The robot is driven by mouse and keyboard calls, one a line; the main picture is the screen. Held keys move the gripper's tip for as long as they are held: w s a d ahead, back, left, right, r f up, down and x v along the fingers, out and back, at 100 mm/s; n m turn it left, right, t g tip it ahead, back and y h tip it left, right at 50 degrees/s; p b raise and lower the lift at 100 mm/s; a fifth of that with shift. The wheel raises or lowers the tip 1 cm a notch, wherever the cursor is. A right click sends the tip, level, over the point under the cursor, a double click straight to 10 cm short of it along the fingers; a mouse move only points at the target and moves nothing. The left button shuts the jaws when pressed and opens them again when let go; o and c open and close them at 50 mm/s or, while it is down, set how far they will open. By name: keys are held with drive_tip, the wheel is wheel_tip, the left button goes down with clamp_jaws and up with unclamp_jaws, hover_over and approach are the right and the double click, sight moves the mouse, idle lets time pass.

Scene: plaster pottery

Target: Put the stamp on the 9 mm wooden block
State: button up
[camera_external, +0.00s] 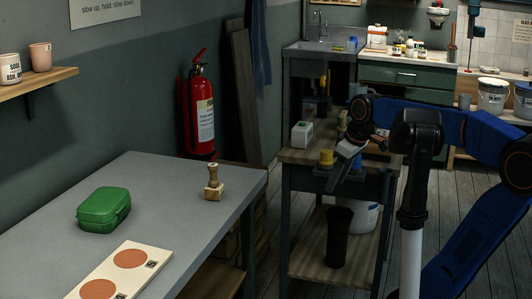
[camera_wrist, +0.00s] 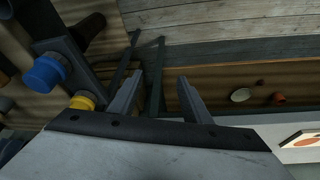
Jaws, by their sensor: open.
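A wooden stamp (camera_external: 213,183) with a turned handle and a square foot stands upright on the grey table, near its right edge. A pale board (camera_external: 128,269) with two reddish-brown discs and small dark labels lies at the table's front; the labels are too small to read, so I cannot tell which spot is the 9 mm block. A corner of the board shows at the right of the wrist view (camera_wrist: 306,138). My gripper (camera_external: 340,176) is open and empty, right of the table by the workbench, well away from the stamp. Its fingers also show in the wrist view (camera_wrist: 158,92).
A green box (camera_external: 104,210) sits on the grey table (camera_external: 160,175) behind the board. A wooden-topped bench (camera_external: 300,156) with a yellow-capped item (camera_external: 327,157) and a white box (camera_external: 302,134) stands near my gripper. A red extinguisher (camera_external: 199,110) hangs on the wall. The table's middle is clear.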

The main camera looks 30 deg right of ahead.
drive_tip(key=s+d+f+m+h, duration=0.1)
drive_tip(key=s+d+f+m, duration=0.2)
drive_tip(key=s+d+f, duration=0.1)
drive_tip(key=s+d+f+m+t, duration=0.1)
drive_tip(key=s+d+f+m, duration=0.1)
drive_tip(key=s+d+f, duration=0.2)
drive_tip(key=s+f, duration=0.3)
drive_tip(key=f, duration=0.1)
drive_tip(key=shift+s+d+f+m+h, duration=0.15)
drive_tip(key=shift+s+f+m+h, duration=0.1)
drive_tip(key=shift+m+h, duration=0.15)
idle(0.4)
